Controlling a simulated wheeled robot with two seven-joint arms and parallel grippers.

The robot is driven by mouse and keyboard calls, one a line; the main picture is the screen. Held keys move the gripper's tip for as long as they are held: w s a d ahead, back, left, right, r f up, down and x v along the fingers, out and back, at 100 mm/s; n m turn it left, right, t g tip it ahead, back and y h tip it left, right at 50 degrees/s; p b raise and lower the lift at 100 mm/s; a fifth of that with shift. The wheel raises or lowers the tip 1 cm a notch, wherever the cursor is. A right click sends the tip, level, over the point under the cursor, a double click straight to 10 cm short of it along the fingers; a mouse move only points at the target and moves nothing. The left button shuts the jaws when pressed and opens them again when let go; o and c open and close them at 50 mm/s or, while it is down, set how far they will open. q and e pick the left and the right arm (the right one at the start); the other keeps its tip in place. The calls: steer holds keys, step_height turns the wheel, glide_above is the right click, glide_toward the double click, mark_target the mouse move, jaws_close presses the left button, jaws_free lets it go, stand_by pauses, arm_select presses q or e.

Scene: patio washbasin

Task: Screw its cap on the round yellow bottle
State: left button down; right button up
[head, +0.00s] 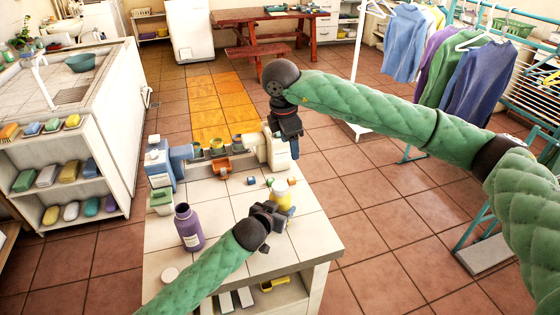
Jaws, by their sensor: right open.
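The round yellow bottle (283,201) stands on the white tiled table, with a pale upper part. I cannot tell whether a cap is on it. My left gripper (279,215) is low at the bottle's near left side; its fingers are too hidden to tell whether they are shut on it. My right gripper (294,153) is open, pointing down above and behind the bottle, apart from it. Small coloured pieces lie around the bottle, among them a blue one (251,180); I cannot tell which is the bottle's cap.
A purple bottle (188,228) stands at the table's left, near a green-and-white box (162,201). A white disc (170,274) lies in front. A blue-and-white device (167,160) and several jars line the back. The table's (312,243) right front is clear.

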steer(key=f+n, duration=0.1)
steer(key=n, duration=0.5)
steer(key=s+f+n, duration=0.1)
steer(key=n, duration=0.6)
steer(key=s+a+f+n+g, duration=0.1)
steer(key=f+n, duration=0.1)
steer(key=n, duration=0.5)
steer(key=shift+s, duration=0.15)
steer(key=n, duration=0.4)
steer(key=shift+s+a+f+y, duration=0.15)
steer(key=shift+y, duration=0.15)
steer(key=n, duration=0.5)
steer(key=shift+s+a+n, duration=0.1)
steer(key=shift+a+n, duration=0.2)
steer(key=shift+n, duration=0.1)
steer(key=n, duration=0.5)
steer(key=shift+a+y, duration=0.2)
steer(key=shift+y, duration=0.2)
steer(key=n, duration=0.5)
steer(key=shift+a+n, duration=0.1)
steer(key=shift+n, duration=0.2)
